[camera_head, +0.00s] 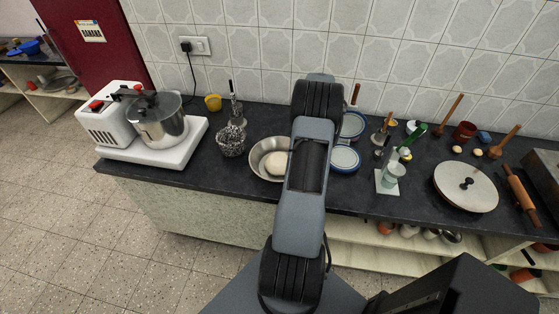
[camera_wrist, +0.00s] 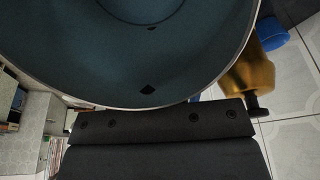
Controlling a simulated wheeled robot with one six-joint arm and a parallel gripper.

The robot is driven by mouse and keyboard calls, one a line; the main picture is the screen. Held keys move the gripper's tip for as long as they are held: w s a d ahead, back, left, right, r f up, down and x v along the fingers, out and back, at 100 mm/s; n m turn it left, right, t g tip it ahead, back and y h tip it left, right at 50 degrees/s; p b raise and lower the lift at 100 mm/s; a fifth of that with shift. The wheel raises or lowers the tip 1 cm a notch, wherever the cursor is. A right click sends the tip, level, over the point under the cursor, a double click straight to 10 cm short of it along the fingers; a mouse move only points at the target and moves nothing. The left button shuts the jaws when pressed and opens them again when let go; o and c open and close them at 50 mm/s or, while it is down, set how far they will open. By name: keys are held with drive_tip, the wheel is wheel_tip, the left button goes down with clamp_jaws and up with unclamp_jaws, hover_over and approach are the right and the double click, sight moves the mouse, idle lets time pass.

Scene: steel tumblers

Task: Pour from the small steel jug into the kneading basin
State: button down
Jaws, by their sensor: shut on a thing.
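The kneading basin (camera_head: 257,152) is a steel bowl with a pale ball of dough (camera_head: 277,163) in it. It stands on the dark counter, and my arm covers its right side in the head view. My gripper (camera_wrist: 155,122) shows as a dark bar in the wrist view, shut on the small steel jug (camera_wrist: 130,55). The jug fills the top of that view as a large round blue-grey surface with a thin bright rim. In the head view my arm hides the gripper and the jug. I cannot tell the jug's tilt or what it holds.
A wet grinder (camera_head: 160,125) on a white base stands left of the basin, with a dark wire-like tumbler (camera_head: 231,142) between. Blue-rimmed plates (camera_head: 345,159), a green bottle brush and a round lidded board (camera_head: 466,187) are to the right. The tiled wall closes the back.

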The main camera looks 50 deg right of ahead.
drive_tip(key=shift+w+a+r+g+h+b, duration=0.3)
drive_tip(key=shift+a+h+b, duration=0.25)
drive_tip(key=shift+b, duration=0.5)
drive_tip(key=shift+w+a+r+g+h+b, duration=0.25)
drive_tip(key=shift+a+h+b, duration=0.25)
drive_tip(key=shift+b, duration=0.5)
drive_tip(key=shift+w+a+h+b, duration=0.15)
drive_tip(key=shift+a+h+b, duration=0.3)
drive_tip(key=shift+b, duration=0.6)
drive_tip(key=h+b, duration=0.1)
drive_tip(key=w+a+r+g+h+b, duration=0.1)
drive_tip(key=b, duration=0.1)
drive_tip(key=shift+a+g, duration=0.25)
drive_tip(key=shift+a, duration=0.05)
drive_tip(key=shift+a+h+b, duration=0.1)
drive_tip(key=shift+h+b, duration=0.3)
drive_tip(key=shift+b, duration=0.05)
drive_tip(key=shift+w+a+g+h+b, duration=0.2)
drive_tip(key=shift+a+g+h+b, duration=0.3)
drive_tip(key=shift+h+b, duration=0.25)
drive_tip(key=shift+w+a+g+h, duration=0.3)
drive_tip(key=shift+a+g+h, duration=0.25)
drive_tip(key=shift+h, duration=0.4)
drive_tip(key=shift+a+h, duration=0.25)
drive_tip(key=shift+h, duration=0.05)
